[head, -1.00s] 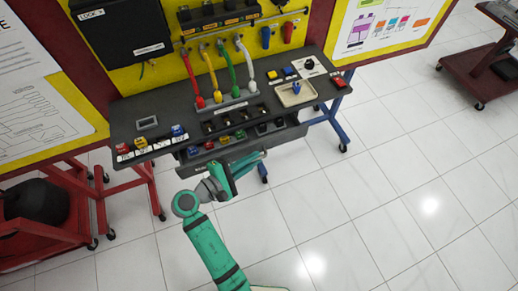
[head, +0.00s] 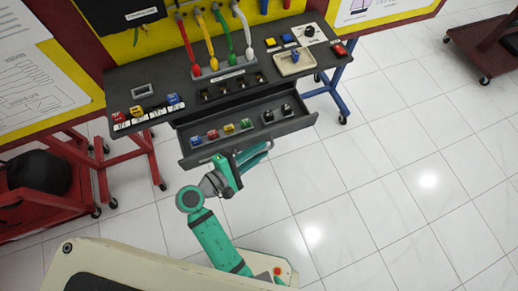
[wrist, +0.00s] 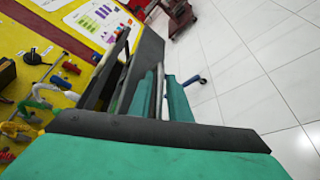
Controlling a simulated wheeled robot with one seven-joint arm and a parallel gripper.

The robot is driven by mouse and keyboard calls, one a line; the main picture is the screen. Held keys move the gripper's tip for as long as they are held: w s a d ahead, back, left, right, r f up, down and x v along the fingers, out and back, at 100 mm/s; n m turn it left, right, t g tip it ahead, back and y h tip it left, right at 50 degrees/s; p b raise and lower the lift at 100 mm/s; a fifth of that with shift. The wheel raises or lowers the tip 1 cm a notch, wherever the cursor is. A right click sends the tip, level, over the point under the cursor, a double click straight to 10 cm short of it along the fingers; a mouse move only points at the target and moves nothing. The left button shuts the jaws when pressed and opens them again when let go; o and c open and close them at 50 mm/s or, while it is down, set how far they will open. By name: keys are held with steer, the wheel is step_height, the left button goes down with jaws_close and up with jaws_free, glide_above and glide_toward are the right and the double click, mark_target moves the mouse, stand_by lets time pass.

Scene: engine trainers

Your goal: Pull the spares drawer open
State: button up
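The spares drawer (head: 300,125) stands pulled out from under the dark workbench in the head view. Inside lie several small coloured blocks (head: 229,128) on the left and dark parts (head: 269,116) on the right. In the wrist view my fingers (wrist: 159,95) point away beside a dark panel, with a narrow light strip between.
The workbench (head: 120,85) carries coloured hoses (head: 214,37), a beige tray (head: 283,67) and labelled blocks (head: 137,111). Red stands (head: 135,165) are at the left and a dark red cart (head: 470,60) at the far right. The tiled floor in front and right is clear.

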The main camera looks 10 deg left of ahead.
steer(key=shift+s+a, duration=0.1)
steer(key=v, duration=1)
steer(key=shift+s, duration=0.25)
steer(key=shift+a, duration=0.15)
stand_by(0.3)
